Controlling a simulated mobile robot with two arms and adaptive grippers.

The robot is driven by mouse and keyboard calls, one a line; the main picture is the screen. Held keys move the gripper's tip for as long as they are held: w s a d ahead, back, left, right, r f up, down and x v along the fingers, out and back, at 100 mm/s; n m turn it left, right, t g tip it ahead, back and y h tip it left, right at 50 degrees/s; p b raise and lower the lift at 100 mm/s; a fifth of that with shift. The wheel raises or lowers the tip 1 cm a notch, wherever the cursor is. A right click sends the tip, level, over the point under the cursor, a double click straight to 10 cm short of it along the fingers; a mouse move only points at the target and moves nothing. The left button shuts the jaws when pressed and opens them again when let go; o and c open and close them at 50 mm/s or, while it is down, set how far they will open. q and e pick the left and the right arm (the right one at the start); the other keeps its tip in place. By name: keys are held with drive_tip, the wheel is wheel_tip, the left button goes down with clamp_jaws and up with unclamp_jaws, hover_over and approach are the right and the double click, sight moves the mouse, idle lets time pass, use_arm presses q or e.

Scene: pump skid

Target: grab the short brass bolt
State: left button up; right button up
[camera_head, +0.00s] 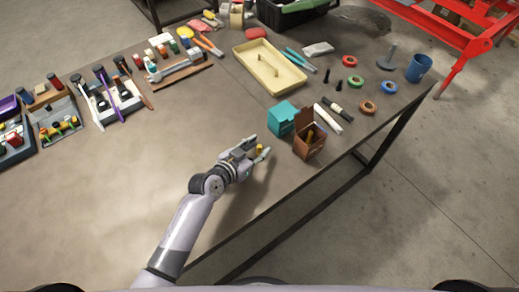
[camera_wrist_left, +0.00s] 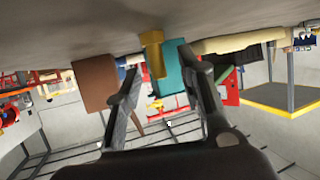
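A short brass bolt (camera_head: 260,148) stands on the table near its front edge. In the left wrist view, which is upside down, the brass bolt (camera_wrist_left: 152,52) has its wider end at the table surface. My left gripper (camera_head: 258,147) is low over the table and open, with its fingertips on either side of the bolt. The wrist view shows the fingers (camera_wrist_left: 160,62) spread apart; I cannot tell whether either touches the bolt. My right gripper is not in view.
A teal box (camera_head: 281,119) and an open brown box (camera_head: 309,142) with a brass piece inside stand just right of the gripper. A yellow tray (camera_head: 244,54), tape rolls and a blue cup (camera_head: 419,68) lie farther back. The table left of the arm is clear.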

use_arm(q)
clamp_jaws()
idle(0.4)
